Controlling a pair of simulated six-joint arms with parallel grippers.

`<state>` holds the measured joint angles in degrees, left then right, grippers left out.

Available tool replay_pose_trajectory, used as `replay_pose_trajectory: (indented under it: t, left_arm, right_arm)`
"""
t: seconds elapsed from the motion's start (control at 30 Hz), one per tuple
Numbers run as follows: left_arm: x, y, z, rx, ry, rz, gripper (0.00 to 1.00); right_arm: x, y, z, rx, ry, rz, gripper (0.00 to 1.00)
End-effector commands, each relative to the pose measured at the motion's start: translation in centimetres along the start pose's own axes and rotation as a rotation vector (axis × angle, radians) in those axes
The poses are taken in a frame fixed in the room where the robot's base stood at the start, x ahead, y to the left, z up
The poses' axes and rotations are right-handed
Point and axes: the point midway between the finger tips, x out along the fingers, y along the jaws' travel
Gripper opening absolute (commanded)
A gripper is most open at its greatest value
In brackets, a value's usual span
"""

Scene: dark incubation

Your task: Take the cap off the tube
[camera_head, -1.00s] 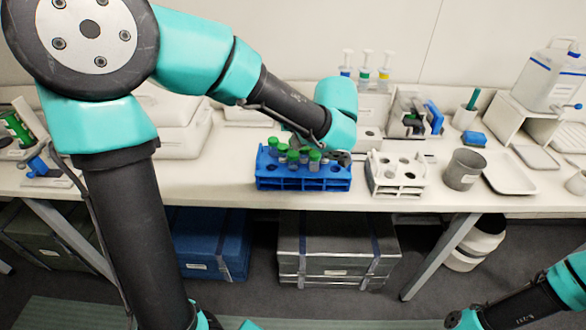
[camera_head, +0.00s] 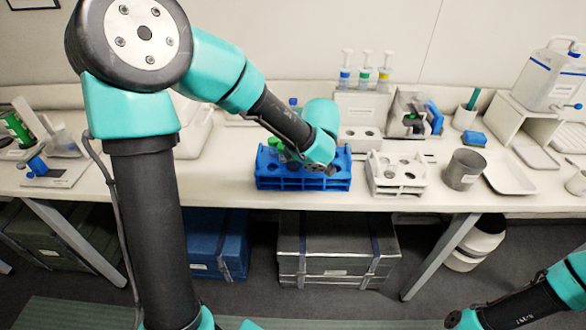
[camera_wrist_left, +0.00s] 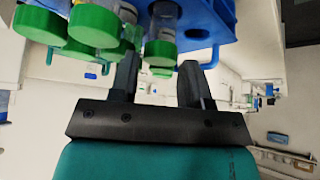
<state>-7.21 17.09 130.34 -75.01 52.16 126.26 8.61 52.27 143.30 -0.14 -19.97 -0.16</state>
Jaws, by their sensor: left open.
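The blue tube rack (camera_head: 303,184) stands on the bench and holds several tubes with green caps (camera_head: 275,147), partly hidden by my left wrist. My left gripper (camera_head: 332,168) is over the right part of the rack, its fingers hardly visible there. In the left wrist view my left gripper (camera_wrist_left: 158,72) is open. A green-capped tube (camera_wrist_left: 160,50) shows in line with the gap between its fingers; I cannot tell whether the fingers are around it. Larger green caps (camera_wrist_left: 93,26) show at the upper left, beside the fingers.
A white rack (camera_head: 397,178) stands just right of the blue rack. A grey cup (camera_head: 463,171) and a white tray (camera_head: 510,177) are further right. The bench front edge lies just before the racks.

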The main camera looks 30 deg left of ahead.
Motion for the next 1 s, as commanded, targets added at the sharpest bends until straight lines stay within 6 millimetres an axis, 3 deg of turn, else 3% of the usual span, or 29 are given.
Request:
replay_pose_trajectory:
  t: [0.23, 0.67, 1.0]
  left_arm:
    - [2.6, -0.2, 0.2, 0.002, -0.005, -0.007, 0.43]
    - [2.4, -0.1, 0.1, 0.001, -0.003, -0.004, 0.43]
    - [2.3, 0.0, 0.0, 0.000, 0.000, -0.001, 0.12]
  right_arm:
    - [0.0, 0.0, 0.0, 0.000, 0.000, 0.000, 0.57]
    - [0.0, 0.0, 0.0, 0.000, 0.000, 0.000, 0.57]
    - [0.0, 0.0, 0.0, 0.000, 0.000, 0.000, 0.57]
